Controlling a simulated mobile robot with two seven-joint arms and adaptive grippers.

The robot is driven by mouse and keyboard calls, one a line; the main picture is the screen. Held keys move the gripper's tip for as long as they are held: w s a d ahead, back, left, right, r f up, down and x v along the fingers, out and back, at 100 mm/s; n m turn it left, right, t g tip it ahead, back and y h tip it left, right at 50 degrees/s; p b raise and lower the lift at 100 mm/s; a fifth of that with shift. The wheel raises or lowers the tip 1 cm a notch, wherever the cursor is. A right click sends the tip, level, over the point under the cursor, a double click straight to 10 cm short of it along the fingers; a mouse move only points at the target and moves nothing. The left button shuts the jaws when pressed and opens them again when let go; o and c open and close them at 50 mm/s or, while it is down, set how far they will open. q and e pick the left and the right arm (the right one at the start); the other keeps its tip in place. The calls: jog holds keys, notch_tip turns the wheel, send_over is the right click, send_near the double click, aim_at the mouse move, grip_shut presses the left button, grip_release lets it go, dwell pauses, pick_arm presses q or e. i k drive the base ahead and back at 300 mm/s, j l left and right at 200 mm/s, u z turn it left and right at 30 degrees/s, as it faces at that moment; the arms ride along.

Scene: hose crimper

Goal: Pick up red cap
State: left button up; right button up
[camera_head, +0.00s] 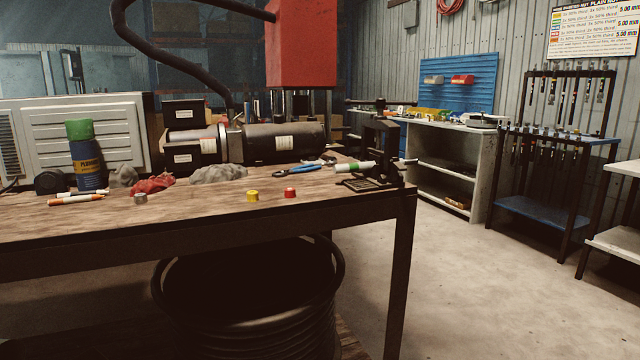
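A small red cap (290,193) stands on the wooden workbench (330,204), near its front edge and right of the middle. A similar yellow cap (253,195) stands just left of it, apart from it. A small grey metal cap or fitting (140,198) stands farther left near the same edge. Neither of my grippers shows in the head view.
Blue-handled pliers (296,172) lie behind the caps. A dark stand (378,150) is at the bench's right end. Red (152,184) and grey (218,173) rags, markers (76,199) and a blue-green can (87,155) are left. The bench front around the caps is clear.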

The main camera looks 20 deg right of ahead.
aim_at(289, 192)
jog(key=i+l+u, duration=0.15)
jog(key=l, duration=0.9)
jog(key=i+l+u, duration=0.2)
jog(key=l, duration=0.85)
jog(key=l+u, duration=0.15)
jog(key=l, duration=0.9)
